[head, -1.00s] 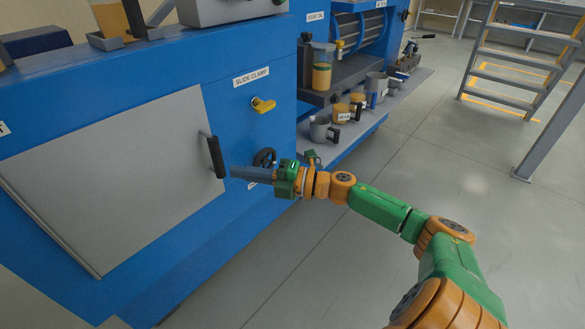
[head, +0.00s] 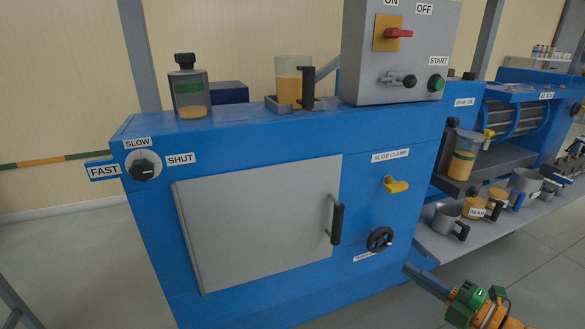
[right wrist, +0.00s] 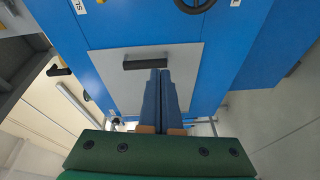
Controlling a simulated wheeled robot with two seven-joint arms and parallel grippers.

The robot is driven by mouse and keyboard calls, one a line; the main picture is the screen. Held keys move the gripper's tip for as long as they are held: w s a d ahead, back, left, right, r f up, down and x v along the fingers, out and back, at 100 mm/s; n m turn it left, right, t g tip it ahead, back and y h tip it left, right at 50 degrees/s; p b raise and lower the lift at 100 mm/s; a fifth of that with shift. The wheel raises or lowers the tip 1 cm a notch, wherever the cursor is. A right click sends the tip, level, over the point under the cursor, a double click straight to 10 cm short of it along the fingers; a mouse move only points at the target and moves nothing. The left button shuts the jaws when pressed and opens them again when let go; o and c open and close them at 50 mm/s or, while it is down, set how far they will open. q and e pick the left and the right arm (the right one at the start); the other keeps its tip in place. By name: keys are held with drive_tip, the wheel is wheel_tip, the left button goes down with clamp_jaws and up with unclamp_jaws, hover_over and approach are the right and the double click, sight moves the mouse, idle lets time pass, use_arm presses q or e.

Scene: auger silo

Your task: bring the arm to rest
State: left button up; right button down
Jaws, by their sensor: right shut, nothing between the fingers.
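My right gripper (head: 410,270) is at the lower right of the head view, with its long blue-grey fingers together and nothing between them. It points toward the blue machine (head: 395,230), below and right of its black handwheel (head: 380,239). In the right wrist view the closed fingers (right wrist: 161,78) overlap the grey door panel (right wrist: 110,85), just below its black handle in the picture; whether they touch anything cannot be told. In the head view the grey door (head: 255,225) looks shut, and the fingertips are apart from its handle (head: 337,224). My left gripper is out of view.
A yellow slide clamp lever (head: 396,185) sits above the handwheel. A control box (head: 400,55) with a red switch stands on top. A speed dial (head: 143,166) is at the left. Mugs stand on the right-hand shelf (head: 445,247). Grey floor is clear at the lower right.

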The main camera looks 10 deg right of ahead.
drive_tip(key=s+d+f+m+g+h+p, duration=0.25)
drive_tip(key=s+f+m+h, duration=0.35)
drive_tip(key=f, duration=0.5)
drive_tip(key=s+d+f+m+g+h+p, duration=0.25)
drive_tip(key=s+f+m, duration=0.25)
drive_tip(key=f+m, duration=0.45)
use_arm(q)
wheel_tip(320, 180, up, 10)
drive_tip(key=p, duration=0.4)
use_arm(e)
drive_tip(key=s+a+f+m+g, duration=0.1)
drive_tip(key=s+a+f+g, duration=0.2)
drive_tip(key=s+a, duration=0.4)
drive_tip(key=s+a+f+m+g, duration=0.1)
drive_tip(key=s+a+f+g, duration=0.2)
drive_tip(key=s+a+f, duration=0.3)
drive_tip(key=s+a+f+m+g+y, duration=0.1)
drive_tip(key=s+a+f+g, duration=0.3)
drive_tip(key=s+a, duration=0.4)
drive_tip(key=shift+s+f, duration=0.25)
drive_tip(key=shift+s, duration=0.1)
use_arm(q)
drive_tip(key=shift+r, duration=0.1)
